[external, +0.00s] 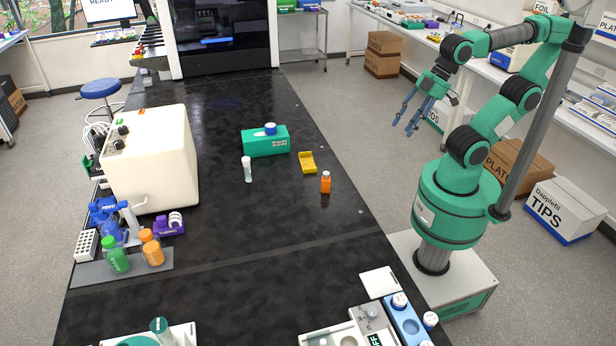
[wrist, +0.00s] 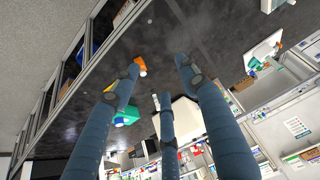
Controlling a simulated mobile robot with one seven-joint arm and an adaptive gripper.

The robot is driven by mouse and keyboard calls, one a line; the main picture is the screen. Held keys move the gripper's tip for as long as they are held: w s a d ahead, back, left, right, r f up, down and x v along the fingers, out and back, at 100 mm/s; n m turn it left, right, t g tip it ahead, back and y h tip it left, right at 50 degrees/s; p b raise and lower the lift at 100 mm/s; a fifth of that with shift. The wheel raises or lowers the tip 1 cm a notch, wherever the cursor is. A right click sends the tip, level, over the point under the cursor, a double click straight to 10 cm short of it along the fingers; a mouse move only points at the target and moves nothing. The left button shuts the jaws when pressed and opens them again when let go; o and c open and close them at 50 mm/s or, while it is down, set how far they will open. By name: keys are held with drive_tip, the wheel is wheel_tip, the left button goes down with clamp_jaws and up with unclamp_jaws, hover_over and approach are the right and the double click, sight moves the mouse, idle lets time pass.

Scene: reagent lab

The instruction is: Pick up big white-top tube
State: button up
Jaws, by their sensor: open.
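The white-top tube (external: 247,169) stands upright on the black bench, left of centre, with a white cap and a pale, clear body. In the wrist view a small white shape (wrist: 156,102) beside a finger may be this tube; it is too small to be sure. My gripper (external: 408,122) is open and empty. It hangs in the air past the bench's right edge, well to the right of the tube and apart from it. In the wrist view its blue-grey fingers (wrist: 158,66) are spread with nothing between them.
A teal box (external: 265,143) with a blue-and-white cap on top, a yellow holder (external: 308,162) and an orange bottle (external: 326,183) stand right of the tube. A large cream machine (external: 150,160) is at its left. Green and orange bottles (external: 135,252) stand front left.

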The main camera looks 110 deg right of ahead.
drive_tip(key=w+d+r+p, duration=0.25)
drive_tip(key=w+r, duration=0.25)
drive_tip(key=w, duration=0.3)
drive_tip(key=m+g+p, duration=0.1)
drive_tip(key=g+p, duration=0.5)
drive_tip(key=p, duration=1.1)
hover_over(245, 159)
wheel_tip(245, 159, down, 23)
drive_tip(key=shift+s, duration=0.1)
drive_tip(key=shift+d+f, duration=0.15)
drive_tip(key=shift+f, duration=0.3)
